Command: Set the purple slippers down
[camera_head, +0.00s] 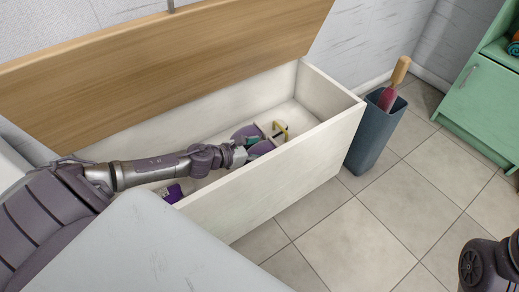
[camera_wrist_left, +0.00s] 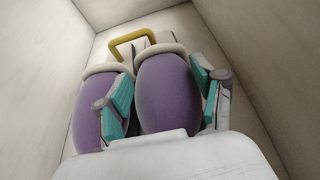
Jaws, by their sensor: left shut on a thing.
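The purple slippers (camera_head: 262,148) are inside a white box at its right part, partly hidden by my gripper. In the left wrist view the pair (camera_wrist_left: 168,97) lies side by side with pale cuffs. My left gripper (camera_head: 250,144) reaches into the box. In the left wrist view its teal-padded fingers (camera_wrist_left: 163,100) are shut on the slippers, one on each side of the right slipper, with the left slipper outside them. Whether the slippers touch the box floor I cannot tell. My right gripper is out of view.
The white box (camera_head: 275,185) has a raised wooden lid (camera_head: 165,65). A yellow handle-shaped thing (camera_wrist_left: 133,39) lies beyond the slippers. A small purple item (camera_head: 173,193) is near the front wall. A dark bin (camera_head: 373,138) and green cabinet (camera_head: 487,110) stand right. The tiled floor is clear.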

